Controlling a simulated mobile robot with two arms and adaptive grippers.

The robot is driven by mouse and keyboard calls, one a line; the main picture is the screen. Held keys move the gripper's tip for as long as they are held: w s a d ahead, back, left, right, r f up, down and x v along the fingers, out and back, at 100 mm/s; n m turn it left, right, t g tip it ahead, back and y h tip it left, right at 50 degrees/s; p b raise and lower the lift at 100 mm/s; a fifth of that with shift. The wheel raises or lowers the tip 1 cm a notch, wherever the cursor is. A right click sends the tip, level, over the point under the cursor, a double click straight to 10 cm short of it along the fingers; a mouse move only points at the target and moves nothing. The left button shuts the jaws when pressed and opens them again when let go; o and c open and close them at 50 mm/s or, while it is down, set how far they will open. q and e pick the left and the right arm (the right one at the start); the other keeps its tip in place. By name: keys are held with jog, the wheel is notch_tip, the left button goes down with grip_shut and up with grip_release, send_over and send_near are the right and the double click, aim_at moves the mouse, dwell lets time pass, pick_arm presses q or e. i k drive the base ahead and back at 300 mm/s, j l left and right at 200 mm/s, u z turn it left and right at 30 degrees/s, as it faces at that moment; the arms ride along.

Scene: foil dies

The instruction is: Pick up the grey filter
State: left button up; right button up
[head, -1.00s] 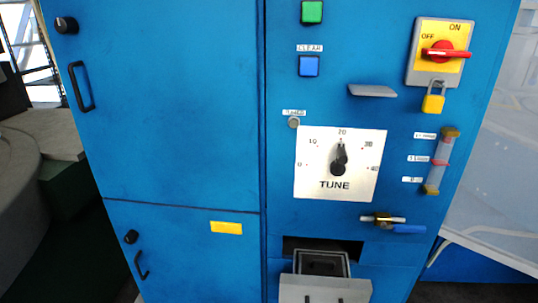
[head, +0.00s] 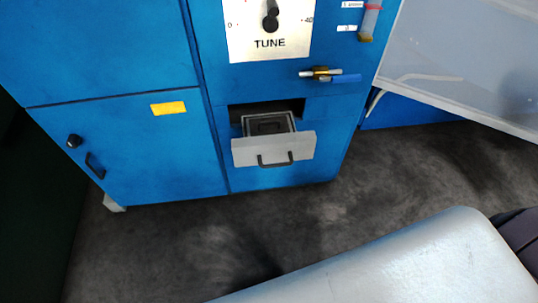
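A drawer (head: 240,152) with a light grey front and a dark handle (head: 275,160) stands pulled out of the blue cabinet. In it sits a grey-rimmed piece with a dark middle (head: 268,126), which looks like the grey filter; I cannot tell it surely from the drawer's own inside. The drawer front hides its lower part. Neither of my grippers is in view.
A TUNE dial plate (head: 269,28) and a brass valve with a blue handle (head: 330,75) are above the drawer. A cabinet door (head: 130,150) with a knob and handle is to its left. The dark floor (head: 190,250) in front is clear. My pale arm link crosses the lower right.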

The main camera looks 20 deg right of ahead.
aim_at(263, 126)
jog(key=i+j+z, duration=0.1)
jog(key=z, duration=0.3)
jog(key=j+z, duration=0.1)
jog(key=z, duration=0.35)
jog(key=i+j+z, duration=0.2)
jog(key=j+z, duration=0.15)
jog(key=j, duration=0.65)
jog(key=j+z, duration=0.4)
jog(key=j, duration=0.6)
jog(key=i+j, duration=0.05)
